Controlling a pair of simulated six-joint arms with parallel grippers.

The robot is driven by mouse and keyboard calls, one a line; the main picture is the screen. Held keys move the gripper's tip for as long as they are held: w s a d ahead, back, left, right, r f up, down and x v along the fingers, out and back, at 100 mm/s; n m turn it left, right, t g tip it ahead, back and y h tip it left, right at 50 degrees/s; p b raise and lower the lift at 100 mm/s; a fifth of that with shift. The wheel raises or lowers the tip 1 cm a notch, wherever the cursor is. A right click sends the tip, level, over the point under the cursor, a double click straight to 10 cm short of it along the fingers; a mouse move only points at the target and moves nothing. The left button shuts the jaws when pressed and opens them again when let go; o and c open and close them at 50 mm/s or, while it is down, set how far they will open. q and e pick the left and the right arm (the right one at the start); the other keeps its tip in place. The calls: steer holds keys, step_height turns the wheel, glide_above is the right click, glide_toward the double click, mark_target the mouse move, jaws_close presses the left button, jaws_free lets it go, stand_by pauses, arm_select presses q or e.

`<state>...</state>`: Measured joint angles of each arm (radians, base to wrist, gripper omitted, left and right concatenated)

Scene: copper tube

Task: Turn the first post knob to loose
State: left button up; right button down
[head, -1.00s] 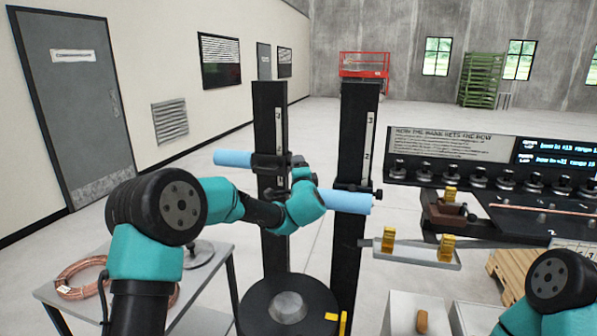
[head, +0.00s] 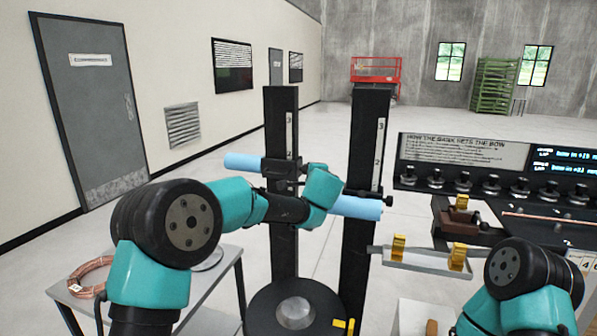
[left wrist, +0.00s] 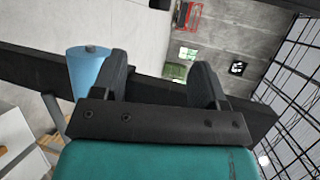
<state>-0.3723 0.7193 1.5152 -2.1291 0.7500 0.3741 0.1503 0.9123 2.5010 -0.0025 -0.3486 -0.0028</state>
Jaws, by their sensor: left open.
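Two upright black posts with white scales stand in the head view, a left post (head: 281,125) and a right post (head: 367,130). A light blue roller (head: 243,162) is clamped on the left post and another (head: 356,208) on the right post. A small dark knob (head: 388,201) shows at the right post's clamp; my left wrist covers the area between the posts, so any knob there is hidden. In the left wrist view my left gripper (left wrist: 162,80) is open, with a dark bar passing behind its fingers and a blue roller (left wrist: 88,72) beside one finger.
A tray with yellow blocks (head: 427,261) sits right of the posts. A copper coil (head: 88,277) lies on a side table at left. My right arm is at the lower right.

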mark_target(305, 169)
arm_select(q)
steer(key=shift+x, duration=8.7)
steer(key=shift+a, duration=0.1)
steer(key=c, duration=0.9)
